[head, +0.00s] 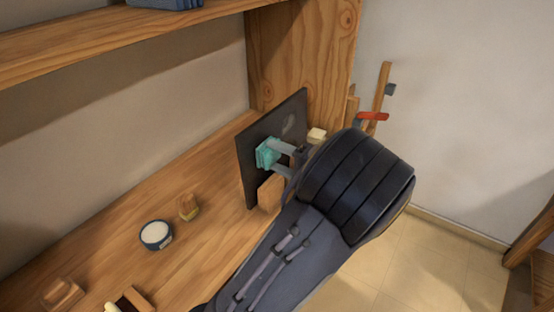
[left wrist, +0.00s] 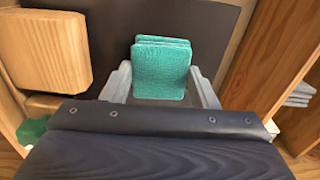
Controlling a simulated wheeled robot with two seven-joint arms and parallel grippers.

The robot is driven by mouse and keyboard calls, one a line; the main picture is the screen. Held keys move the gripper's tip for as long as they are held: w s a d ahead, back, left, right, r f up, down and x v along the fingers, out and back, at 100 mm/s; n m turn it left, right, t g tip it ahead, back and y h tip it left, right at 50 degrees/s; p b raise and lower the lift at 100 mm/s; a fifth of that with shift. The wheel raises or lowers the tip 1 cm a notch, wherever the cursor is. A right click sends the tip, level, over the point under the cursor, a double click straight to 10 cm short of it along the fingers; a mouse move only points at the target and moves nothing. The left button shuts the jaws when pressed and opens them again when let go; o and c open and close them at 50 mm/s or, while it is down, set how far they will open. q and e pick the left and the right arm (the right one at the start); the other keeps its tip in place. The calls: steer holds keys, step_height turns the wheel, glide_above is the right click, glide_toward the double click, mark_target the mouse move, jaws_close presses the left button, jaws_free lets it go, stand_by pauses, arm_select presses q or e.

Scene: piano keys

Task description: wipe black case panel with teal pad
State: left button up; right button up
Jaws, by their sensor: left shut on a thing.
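The black case panel (head: 246,165) stands upright on the wooden bench, near the wooden side post. A pale smudge (head: 289,125) shows on its upper right part. My left gripper (head: 279,153) is shut on the teal pad (head: 266,153) and holds it at the middle of the panel's face. In the left wrist view the teal pad (left wrist: 161,68) sits between the two grey fingers, with the dark panel (left wrist: 220,30) behind it. I cannot tell whether the pad touches the panel. My arm hides the panel's lower right. My right gripper is not in view.
A wooden block (head: 270,192) stands close to the panel's lower front; it also shows in the left wrist view (left wrist: 45,50). A bowl with white contents (head: 156,235) and a small brush (head: 188,207) stand on the bench. A red-handled tool (head: 371,117) hangs beyond the post. A shelf (head: 120,35) runs above.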

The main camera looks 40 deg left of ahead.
arm_select(q)
steer(key=shift+w+a+p, duration=0.15)
steer(key=shift+w+a, duration=0.2)
steer(key=shift+w, duration=2.25)
steer(key=shift+w+a+p, duration=0.15)
steer(key=shift+w+a, duration=0.2)
steer(key=shift+w, duration=2.3)
steer(key=shift+w+a+p, duration=0.15)
steer(key=shift+w+a, duration=0.2)
steer(key=shift+w, duration=2.25)
steer(key=shift+d, duration=0.1)
steer(key=shift+w+d, duration=0.2)
steer(key=shift+d, duration=1.25)
steer(key=shift+w+d, duration=0.15)
steer(key=shift+d, duration=1.3)
steer(key=d, duration=0.3)
steer(key=shift+w, duration=0.15)
steer(key=shift+f, duration=0.1)
